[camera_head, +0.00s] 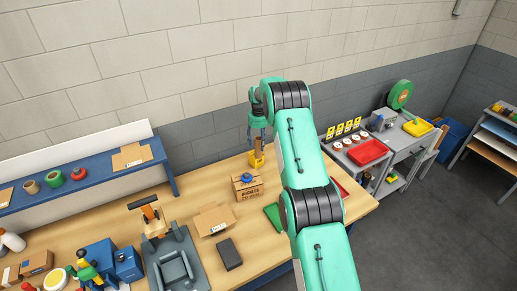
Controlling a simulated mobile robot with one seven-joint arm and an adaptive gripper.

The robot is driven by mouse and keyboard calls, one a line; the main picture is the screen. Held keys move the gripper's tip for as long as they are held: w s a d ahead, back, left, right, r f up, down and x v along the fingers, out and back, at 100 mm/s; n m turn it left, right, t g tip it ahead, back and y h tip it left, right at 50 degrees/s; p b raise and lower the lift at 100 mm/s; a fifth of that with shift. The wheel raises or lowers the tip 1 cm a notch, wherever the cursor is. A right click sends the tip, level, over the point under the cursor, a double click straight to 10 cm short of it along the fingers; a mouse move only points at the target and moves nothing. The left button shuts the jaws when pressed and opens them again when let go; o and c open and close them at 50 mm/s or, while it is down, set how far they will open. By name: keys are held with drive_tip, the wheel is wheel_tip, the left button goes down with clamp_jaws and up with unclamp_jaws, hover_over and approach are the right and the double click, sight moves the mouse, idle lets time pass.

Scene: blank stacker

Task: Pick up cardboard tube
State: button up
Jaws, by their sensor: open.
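My gripper (257,143) hangs from my green arm over the back part of the wooden workbench, near the wall. Its fingers point down and look small and partly blurred. A yellow-orange piece (257,158) shows right at or just below the fingertips; I cannot tell whether they touch it. I cannot make out a cardboard tube for certain. It may be hidden behind my arm, which covers part of the bench's right side.
A cardboard box (247,189) with a blue item on top stands in front of the gripper. A blue shelf (110,183) holds tape rolls. A red tray (367,152) is at right.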

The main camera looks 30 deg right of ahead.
sight(258, 149)
drive_tip(key=shift+f, duration=0.1)
drive_tip(key=shift+w+f+p, duration=0.1)
drive_tip(key=shift+f+p, duration=0.6)
drive_tip(key=shift+f, duration=1.85)
drive_tip(key=c, duration=1.2)
drive_tip(key=shift+d+r, duration=0.1)
drive_tip(key=shift+r, duration=0.05)
drive_tip(key=shift+r+b, duration=0.45)
drive_tip(key=shift+r, duration=1.25)
drive_tip(key=s+a+b, duration=0.1)
drive_tip(key=s, duration=0.4)
drive_tip(key=s+a+r, duration=0.1)
drive_tip(key=s+a, duration=0.1)
drive_tip(key=s, duration=0.3)
drive_tip(key=s+a+b, duration=0.1)
drive_tip(key=s+a, duration=0.1)
drive_tip(key=s, duration=0.3)
drive_tip(key=shift+s+a+r+b, duration=0.1)
drive_tip(key=shift+r+b, duration=0.1)
drive_tip(key=shift+b, duration=0.1)
